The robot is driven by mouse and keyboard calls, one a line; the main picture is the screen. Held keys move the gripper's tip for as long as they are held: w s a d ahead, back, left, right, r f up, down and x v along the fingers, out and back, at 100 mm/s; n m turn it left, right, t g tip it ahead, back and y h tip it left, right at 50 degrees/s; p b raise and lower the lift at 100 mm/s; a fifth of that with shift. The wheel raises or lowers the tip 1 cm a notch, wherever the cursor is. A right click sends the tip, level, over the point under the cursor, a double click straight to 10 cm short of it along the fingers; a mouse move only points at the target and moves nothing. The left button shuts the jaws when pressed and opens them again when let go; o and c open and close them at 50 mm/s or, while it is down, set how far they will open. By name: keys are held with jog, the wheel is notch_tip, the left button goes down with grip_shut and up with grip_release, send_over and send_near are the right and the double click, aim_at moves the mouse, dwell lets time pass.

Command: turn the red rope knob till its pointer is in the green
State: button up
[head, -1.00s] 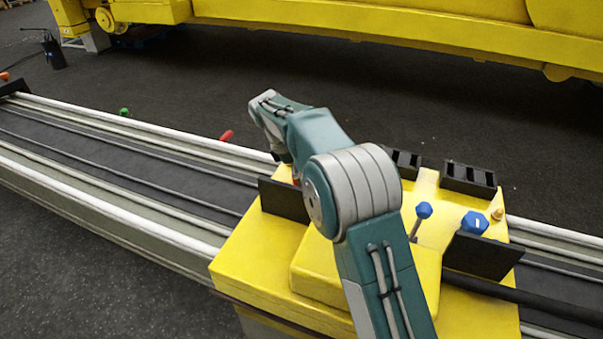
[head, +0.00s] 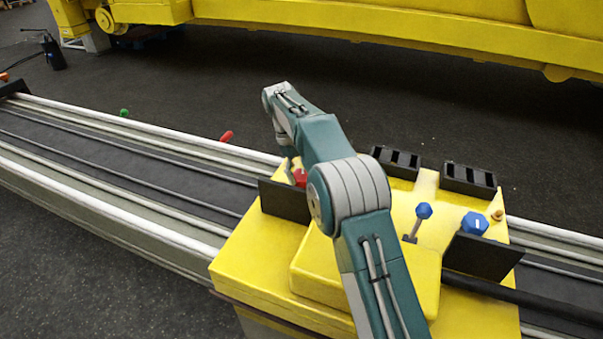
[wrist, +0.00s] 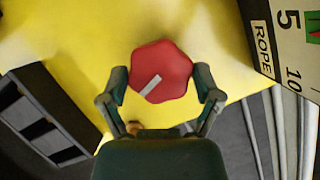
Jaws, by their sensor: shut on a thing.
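The red rope knob (wrist: 165,68) is six-sided with a pale pointer bar that slants toward the lower left in the wrist view. It also shows in the head view (head: 299,177), partly hidden by my arm and beside a black plate. My gripper (wrist: 161,88) is shut on the knob, one finger against each side. In the wrist view a white scale (wrist: 285,40) marked ROPE, 5 and 10 is at the upper right. A sliver of green shows at its right edge; the rest of the scale is cut off.
The yellow housing (head: 250,247) carries a blue lever (head: 423,211), a blue knob (head: 474,223) and black slotted blocks (head: 468,180). Black upright plates (head: 284,199) stand near the knobs. Long rails (head: 110,203) run left.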

dwell(0.3)
jog(key=o, duration=0.9)
jog(key=shift+w+a, duration=0.1)
